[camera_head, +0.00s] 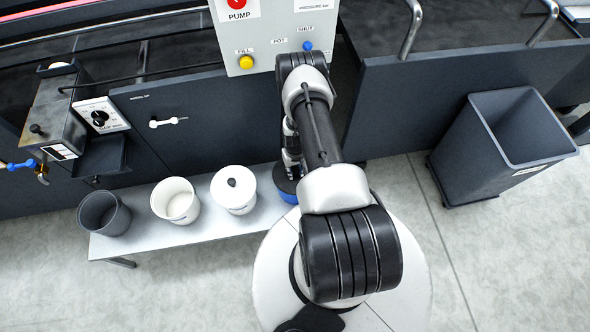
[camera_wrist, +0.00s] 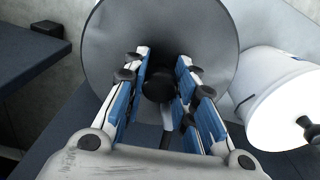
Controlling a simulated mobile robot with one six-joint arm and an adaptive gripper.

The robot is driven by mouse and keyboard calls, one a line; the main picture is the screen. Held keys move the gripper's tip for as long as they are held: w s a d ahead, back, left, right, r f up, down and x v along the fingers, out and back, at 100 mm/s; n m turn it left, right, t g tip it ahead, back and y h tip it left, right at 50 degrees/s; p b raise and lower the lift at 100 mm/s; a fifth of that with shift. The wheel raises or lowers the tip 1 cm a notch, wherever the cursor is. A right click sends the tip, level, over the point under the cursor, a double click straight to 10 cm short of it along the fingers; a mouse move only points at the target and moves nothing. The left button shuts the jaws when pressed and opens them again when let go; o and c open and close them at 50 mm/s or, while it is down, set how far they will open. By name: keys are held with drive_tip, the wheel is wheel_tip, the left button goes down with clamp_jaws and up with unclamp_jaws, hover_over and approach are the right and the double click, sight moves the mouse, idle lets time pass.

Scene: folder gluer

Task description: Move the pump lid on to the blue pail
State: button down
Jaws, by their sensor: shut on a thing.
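The pump lid is a round grey disc (camera_wrist: 160,28) with a dark knob, and it fills the top middle of the wrist view. My gripper (camera_wrist: 160,84) is shut on that knob, with its blue-padded fingers on either side. In the head view, a blue pail (camera_head: 289,198) shows only in part at the right end of the low bench, mostly hidden by my arm. The held lid is over or at that pail. I cannot tell whether it touches the rim.
The pale bench (camera_head: 150,235) also carries a dark grey open pail (camera_head: 104,214), a white open pail (camera_head: 175,200) and a white lidded pail (camera_head: 234,190). The lidded pail stands close beside the held lid in the wrist view (camera_wrist: 262,78). A grey bin (camera_head: 480,150) stands right.

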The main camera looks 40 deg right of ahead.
drive_tip(key=c, duration=1.2)
unclamp_jaws()
wheel_tip(320, 180, up, 12)
